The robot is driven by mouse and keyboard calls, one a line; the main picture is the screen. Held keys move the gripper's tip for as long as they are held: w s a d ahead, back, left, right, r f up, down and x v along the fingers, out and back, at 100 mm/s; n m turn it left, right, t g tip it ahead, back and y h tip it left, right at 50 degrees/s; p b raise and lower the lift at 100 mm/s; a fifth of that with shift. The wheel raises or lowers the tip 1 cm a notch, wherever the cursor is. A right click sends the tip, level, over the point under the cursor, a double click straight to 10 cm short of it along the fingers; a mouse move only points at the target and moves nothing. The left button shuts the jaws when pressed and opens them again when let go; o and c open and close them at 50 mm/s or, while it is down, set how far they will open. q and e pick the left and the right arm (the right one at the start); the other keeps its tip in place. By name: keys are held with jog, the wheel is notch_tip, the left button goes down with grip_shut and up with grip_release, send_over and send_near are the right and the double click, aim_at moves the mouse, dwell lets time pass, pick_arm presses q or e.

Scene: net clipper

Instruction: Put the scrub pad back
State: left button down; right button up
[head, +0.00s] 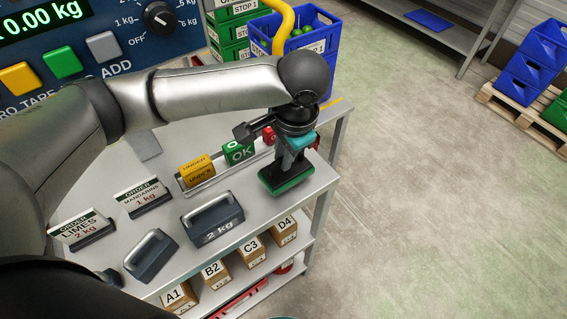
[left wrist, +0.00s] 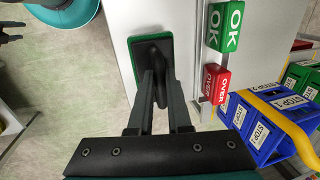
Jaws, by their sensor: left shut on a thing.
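The scrub pad (head: 287,183) is a dark block with a green scrubbing layer underneath and a black handle on top. My left gripper (head: 290,145) is shut on its handle, above the table's right end. In the left wrist view the scrub pad (left wrist: 137,47) lies flat side down beyond the fingers (left wrist: 158,85), close to the table edge. I cannot tell whether its underside touches the table. Dark prongs at the left edge of the left wrist view may be my right gripper (left wrist: 10,31); their state is unclear.
On the grey table (head: 160,225), a rail holds a yellow block (head: 197,171), green OK block (head: 239,152) and red OVER block (head: 268,136). Two weights, one the 2 kg weight (head: 213,219), and order signs stand left. A blue crate (head: 328,38) is behind. Open floor lies right.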

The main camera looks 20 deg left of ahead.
aim_at(291, 178)
pick_arm(q)
notch_tip(291, 178, down, 2)
jog(key=shift+f, duration=0.25)
jog(key=c, duration=0.9)
grip_release()
jog(key=shift+o, duration=0.2)
notch_tip(291, 178, up, 12)
jog(key=s+d+p, duration=0.1)
jog(key=p, duration=0.1)
jog(key=shift+s+d+p, duration=0.2)
jog(key=shift+d+p, duration=0.15)
jog(key=shift+d, duration=0.05)
